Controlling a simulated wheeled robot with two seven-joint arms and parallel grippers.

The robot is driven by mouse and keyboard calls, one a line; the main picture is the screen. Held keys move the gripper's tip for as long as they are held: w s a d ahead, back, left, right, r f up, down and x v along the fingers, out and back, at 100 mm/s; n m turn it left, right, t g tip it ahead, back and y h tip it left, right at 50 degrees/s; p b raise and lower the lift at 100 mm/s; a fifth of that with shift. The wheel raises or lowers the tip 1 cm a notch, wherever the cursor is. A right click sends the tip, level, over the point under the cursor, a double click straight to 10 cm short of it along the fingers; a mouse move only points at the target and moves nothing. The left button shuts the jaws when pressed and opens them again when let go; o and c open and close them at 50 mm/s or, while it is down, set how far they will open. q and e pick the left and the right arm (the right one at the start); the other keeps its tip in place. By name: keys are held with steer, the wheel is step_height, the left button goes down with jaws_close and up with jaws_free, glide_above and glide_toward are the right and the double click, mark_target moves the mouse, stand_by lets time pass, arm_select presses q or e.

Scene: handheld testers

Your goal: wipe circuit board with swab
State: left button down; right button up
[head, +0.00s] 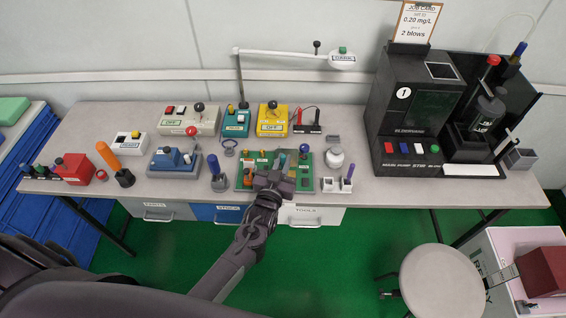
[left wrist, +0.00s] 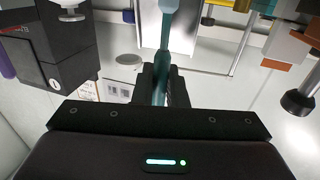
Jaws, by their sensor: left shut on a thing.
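The green circuit board (head: 241,184) lies on the bench at the middle front, with small parts on it. My left gripper (head: 274,178) is over the board's front right part and hides some of it. In the left wrist view my gripper (left wrist: 160,85) is shut on a slim teal stick (left wrist: 168,30), which looks like the swab. A bit of teal (head: 281,160) shows just beyond the gripper in the head view. I cannot tell whether the swab's tip touches the board. My right gripper is not in view.
Yellow (head: 272,119) and teal (head: 236,124) testers stand behind. A black machine (head: 410,110) fills the right. A stool (head: 441,285) stands in front.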

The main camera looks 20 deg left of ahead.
arm_select(q)
steer(key=shift+w+a, duration=0.1)
steer(key=shift+w, duration=0.25)
steer(key=shift+w, duration=0.2)
steer(key=shift+w+a+b, duration=0.15)
steer(key=shift+w+b, duration=0.15)
steer(key=shift+b, duration=0.05)
steer(key=shift+w, duration=0.15)
steer(key=shift+w+a+f, duration=0.1)
steer(key=shift+w+a, duration=0.05)
steer(key=shift+w, duration=0.15)
step_height(320, 180, up, 6)
steer(key=p, duration=0.5)
